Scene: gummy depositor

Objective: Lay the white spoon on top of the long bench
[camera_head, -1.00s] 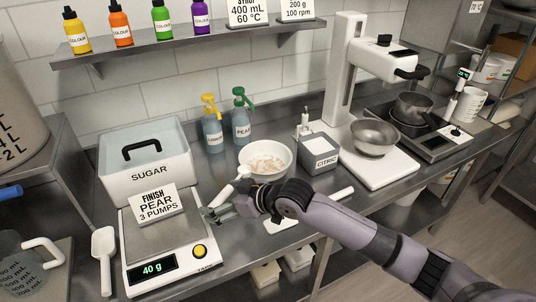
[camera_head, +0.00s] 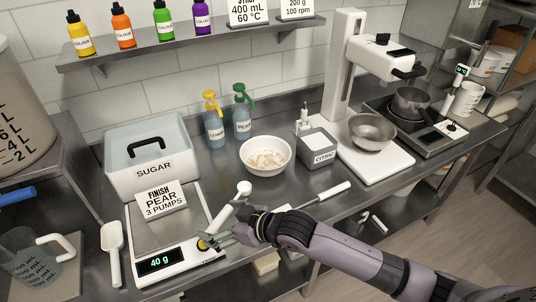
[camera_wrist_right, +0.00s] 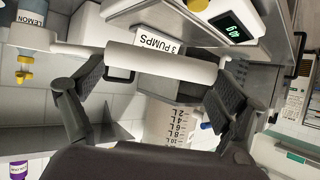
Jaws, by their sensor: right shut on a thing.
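The white spoon (camera_head: 221,216) is in my right gripper (camera_head: 224,234) in the head view, held tilted above the front of the long bench (camera_head: 222,175). Its small round end (camera_head: 244,188) points up and away, and its other end is near the scale's front right corner. In the right wrist view the spoon's thick white shaft (camera_wrist_right: 165,64) lies across between the two fingers of the gripper (camera_wrist_right: 162,80). I cannot tell whether the spoon touches the scale. My left gripper is not in view.
The scale (camera_head: 160,240) with a pear card stands left of the spoon. A white bowl (camera_head: 248,165) is behind it, and a white-handled spatula (camera_head: 325,196) lies to the right. A white scoop (camera_head: 113,250) lies left of the scale. Bare steel shows between scale and bowl.

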